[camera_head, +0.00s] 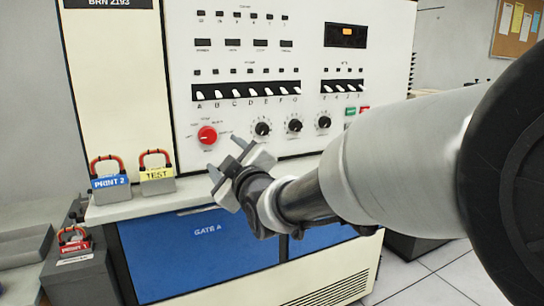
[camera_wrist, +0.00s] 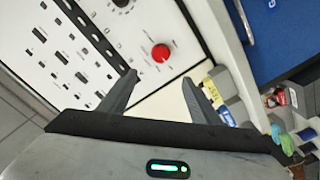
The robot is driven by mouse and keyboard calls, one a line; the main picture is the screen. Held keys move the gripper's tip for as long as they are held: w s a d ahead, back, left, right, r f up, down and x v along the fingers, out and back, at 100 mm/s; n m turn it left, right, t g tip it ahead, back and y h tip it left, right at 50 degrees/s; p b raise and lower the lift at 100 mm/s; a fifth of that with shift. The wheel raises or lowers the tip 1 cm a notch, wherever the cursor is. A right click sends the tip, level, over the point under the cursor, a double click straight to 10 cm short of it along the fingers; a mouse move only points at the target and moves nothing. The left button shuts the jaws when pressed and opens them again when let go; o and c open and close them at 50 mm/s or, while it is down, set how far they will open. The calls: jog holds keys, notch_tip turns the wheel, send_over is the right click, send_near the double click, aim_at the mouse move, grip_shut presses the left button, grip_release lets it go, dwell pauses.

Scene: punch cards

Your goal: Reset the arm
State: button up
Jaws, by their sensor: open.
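My gripper (camera_head: 226,157) is in front of the white control panel (camera_head: 222,80), below and right of the red knob (camera_head: 207,135). Its two fingers are apart with nothing between them. My arm reaches in from the right side of the head view. In the wrist view my gripper (camera_wrist: 160,85) shows both fingers spread, with the panel (camera_wrist: 90,45) and the red knob (camera_wrist: 161,53) beyond them. The arm hides part of the panel's lower right.
A blue "PRINT 2" block (camera_head: 111,186) and a yellow "TEST" block (camera_head: 158,178) with red handles stand on the ledge at left. A red-labelled block (camera_head: 74,246) sits lower left. Blue "GATE A" door (camera_head: 190,250) is below the ledge. Tiled floor (camera_head: 440,270) lies at right.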

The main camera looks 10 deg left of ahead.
jog(key=s+d+f+m+g+h, duration=0.2)
jog(key=s+d+m+h, duration=0.15)
jog(key=d, duration=0.55)
jog(key=s+d+f+m+g+h, duration=0.1)
jog(key=s+d+f+m+h, duration=0.2)
jog(key=d, duration=0.6)
jog(key=s+d+f+m+g+h, duration=0.1)
jog(key=s+d+f+m+g, duration=0.15)
jog(key=s+d, duration=0.4)
jog(key=s+d+f+m+g+h, duration=0.1)
jog(key=s+d+f+m+g, duration=0.2)
jog(key=s, duration=0.6)
jog(key=s+d+f+m+g+h, duration=0.1)
jog(key=s+d+f+m, duration=0.25)
jog(key=s, duration=0.35)
notch_tip(320, 180, up, 27)
jog(key=p, duration=2.6)
jog(key=shift+w+f, duration=0.15)
jog(key=shift+w, duration=0.2)
jog(key=shift+d, duration=0.1)
